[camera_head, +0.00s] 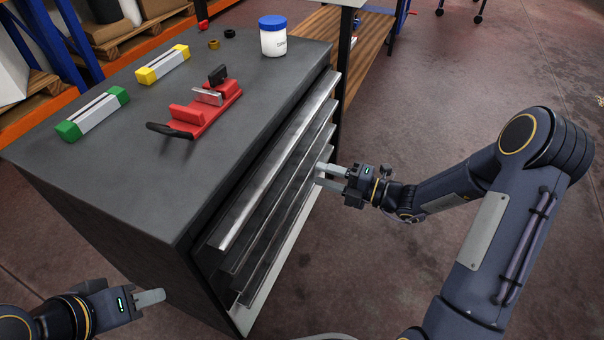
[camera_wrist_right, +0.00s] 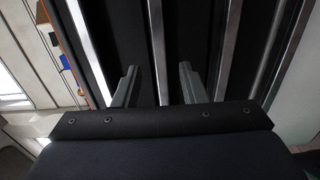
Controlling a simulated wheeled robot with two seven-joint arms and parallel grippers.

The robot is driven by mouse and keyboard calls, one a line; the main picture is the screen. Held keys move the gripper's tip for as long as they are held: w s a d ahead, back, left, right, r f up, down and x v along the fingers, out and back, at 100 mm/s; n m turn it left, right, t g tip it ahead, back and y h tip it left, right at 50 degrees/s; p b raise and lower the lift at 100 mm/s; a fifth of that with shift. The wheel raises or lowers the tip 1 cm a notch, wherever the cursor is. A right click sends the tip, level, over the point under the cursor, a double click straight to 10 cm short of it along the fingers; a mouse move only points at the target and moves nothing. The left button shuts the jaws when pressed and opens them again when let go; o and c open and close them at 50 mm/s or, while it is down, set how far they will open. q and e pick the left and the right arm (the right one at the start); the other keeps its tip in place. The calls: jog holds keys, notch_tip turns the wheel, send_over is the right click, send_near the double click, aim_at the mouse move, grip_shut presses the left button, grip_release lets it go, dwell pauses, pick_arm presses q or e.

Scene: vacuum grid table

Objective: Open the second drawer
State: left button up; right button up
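The dark grey drawer cabinet (camera_head: 215,130) stands in the head view with its stacked drawers facing right. Their long metal front edges, such as the top one (camera_head: 272,165), run along that side, and the drawers look shut. My right gripper (camera_head: 322,174) is open at the drawer fronts, towards their far end. In the right wrist view its two fingers (camera_wrist_right: 160,84) stand on either side of one metal drawer edge (camera_wrist_right: 157,45), the second strip from the left; contact cannot be told. My left gripper (camera_head: 160,297) is low at the near left, away from the drawers; its finger gap is not clear.
On the cabinet top are a red vise-like tool (camera_head: 203,108), a green-ended block (camera_head: 92,114), a yellow-ended block (camera_head: 162,64) and a blue-lidded white jar (camera_head: 272,38). A wooden-shelved bench (camera_head: 368,40) stands behind.

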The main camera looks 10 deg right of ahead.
aim_at(300, 168)
jog(key=b+x, duration=0.1)
jog(key=x, duration=0.5)
jog(key=shift+b, duration=0.35)
grip_shut()
